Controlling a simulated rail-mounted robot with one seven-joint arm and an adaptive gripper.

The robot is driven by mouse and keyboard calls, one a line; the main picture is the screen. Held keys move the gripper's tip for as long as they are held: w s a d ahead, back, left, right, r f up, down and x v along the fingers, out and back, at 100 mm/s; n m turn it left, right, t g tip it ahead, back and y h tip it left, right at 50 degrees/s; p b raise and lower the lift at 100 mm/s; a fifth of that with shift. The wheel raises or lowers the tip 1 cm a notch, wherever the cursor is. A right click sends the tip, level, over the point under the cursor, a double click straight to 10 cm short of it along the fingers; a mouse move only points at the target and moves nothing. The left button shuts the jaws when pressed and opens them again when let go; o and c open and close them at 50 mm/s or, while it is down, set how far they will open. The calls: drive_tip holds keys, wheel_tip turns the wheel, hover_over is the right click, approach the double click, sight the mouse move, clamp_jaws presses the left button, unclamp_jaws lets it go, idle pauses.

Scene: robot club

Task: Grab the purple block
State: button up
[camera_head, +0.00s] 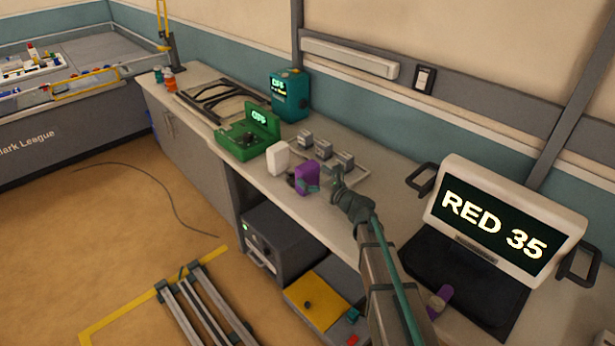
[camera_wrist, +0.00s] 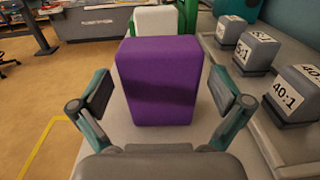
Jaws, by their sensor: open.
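The purple block (camera_head: 306,178) stands upright on the grey workbench, near its front edge. In the wrist view the purple block (camera_wrist: 160,82) fills the middle, between the fingers of my gripper (camera_wrist: 163,98). The fingers are open, one on each side, with a visible gap to the block on both sides. In the head view my gripper (camera_head: 318,184) is at the block's right side, and my arm partly hides that area.
A white block (camera_head: 278,158) stands just behind the purple one in the wrist view. Several grey labelled weights (camera_wrist: 255,53) stand to the right. A green case (camera_head: 245,138) and a screen reading RED 35 (camera_head: 495,222) are also on the bench (camera_head: 385,180).

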drive_tip(key=x, duration=0.2)
drive_tip(key=shift+w+a, duration=0.25)
drive_tip(key=c, duration=1.1)
drive_tip(key=shift+r, duration=0.1)
